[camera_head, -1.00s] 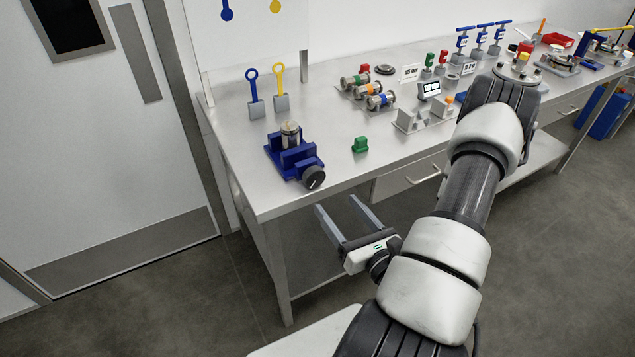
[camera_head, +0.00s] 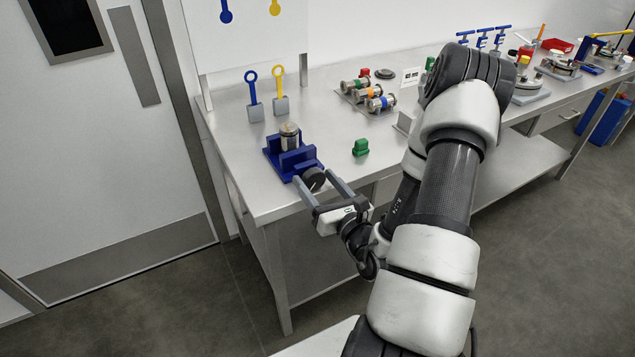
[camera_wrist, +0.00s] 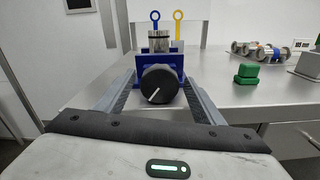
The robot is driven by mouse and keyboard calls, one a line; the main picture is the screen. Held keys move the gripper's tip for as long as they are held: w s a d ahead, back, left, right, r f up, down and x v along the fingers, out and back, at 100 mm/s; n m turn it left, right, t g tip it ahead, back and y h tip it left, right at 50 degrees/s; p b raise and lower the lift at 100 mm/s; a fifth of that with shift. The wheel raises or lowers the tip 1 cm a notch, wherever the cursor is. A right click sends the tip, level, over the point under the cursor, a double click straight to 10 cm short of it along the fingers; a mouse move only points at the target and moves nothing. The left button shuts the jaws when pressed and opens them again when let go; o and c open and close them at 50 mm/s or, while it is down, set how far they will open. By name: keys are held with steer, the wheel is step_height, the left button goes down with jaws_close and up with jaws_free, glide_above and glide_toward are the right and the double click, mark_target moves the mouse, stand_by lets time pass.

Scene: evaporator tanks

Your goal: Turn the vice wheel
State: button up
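The blue vice (camera_head: 289,157) stands near the left front corner of the steel table, with a metal cylinder (camera_head: 290,135) upright in it. Its dark round wheel (camera_head: 313,179) faces the table's front edge. In the wrist view the black wheel (camera_wrist: 158,85), with a white line on its face, sits between my fingers. My gripper (camera_head: 323,183) is open, one finger on each side of the wheel. In the wrist view gaps show between the wheel and both fingers (camera_wrist: 158,92), so it does not look gripped.
A green block (camera_head: 361,147) stands on the table right of the vice. Blue and yellow ring-topped pieces (camera_head: 267,105) stand behind it. Coloured-band fittings (camera_head: 368,97) lie farther right. The table's front edge (camera_head: 275,214) runs below my gripper.

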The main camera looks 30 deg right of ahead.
steer(key=c, duration=0.9)
steer(key=shift+o, duration=0.2)
steer(key=n+b, duration=0.1)
steer(key=n, duration=0.2)
steer(key=shift+f, duration=0.15)
steer(key=shift+n+b, duration=0.85)
steer(key=shift+n, duration=0.65)
steer(key=o, duration=1)
steer(key=shift+o, duration=0.2)
